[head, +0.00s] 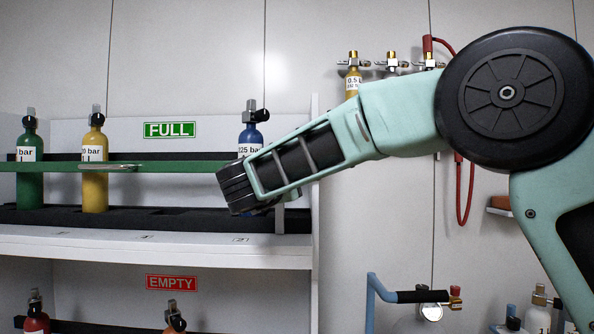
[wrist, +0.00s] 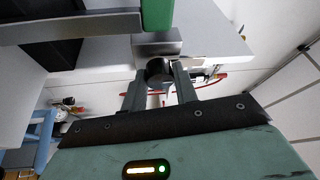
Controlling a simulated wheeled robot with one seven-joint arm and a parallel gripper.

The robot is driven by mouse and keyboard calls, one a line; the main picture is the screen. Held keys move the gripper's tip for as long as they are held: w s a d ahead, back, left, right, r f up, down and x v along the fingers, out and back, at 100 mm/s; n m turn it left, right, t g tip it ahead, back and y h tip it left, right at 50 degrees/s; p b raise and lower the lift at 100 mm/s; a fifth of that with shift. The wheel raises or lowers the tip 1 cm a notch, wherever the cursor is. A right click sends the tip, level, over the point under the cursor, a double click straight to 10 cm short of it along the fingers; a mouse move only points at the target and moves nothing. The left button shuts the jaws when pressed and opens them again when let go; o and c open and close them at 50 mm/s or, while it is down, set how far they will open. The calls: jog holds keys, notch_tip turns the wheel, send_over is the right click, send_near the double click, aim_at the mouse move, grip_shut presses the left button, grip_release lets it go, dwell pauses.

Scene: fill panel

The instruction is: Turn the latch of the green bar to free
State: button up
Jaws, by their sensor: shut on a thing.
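The green bar (head: 60,167) runs across the front of the upper shelf, before the cylinders. Its green end (wrist: 158,15) shows at the top of the wrist view. Below that end, by a grey metal block (wrist: 157,45), is a dark round latch knob (wrist: 157,70). My gripper (wrist: 158,82) has its two fingers on either side of this knob and is shut on it. In the head view my gripper (head: 238,190) covers the bar's right end and hides the latch. The latch's exact angle is hard to tell.
Green (head: 30,185), yellow (head: 95,190) and blue (head: 250,140) cylinders stand on the upper shelf (head: 150,245) under a FULL sign.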

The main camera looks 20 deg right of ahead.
jog(key=shift+f, duration=0.15)
jog(key=o, duration=1)
jog(key=shift+c, duration=0.2)
jog(key=v, duration=1.7)
jog(key=shift+s, duration=0.2)
jog(key=shift+a, duration=0.15)
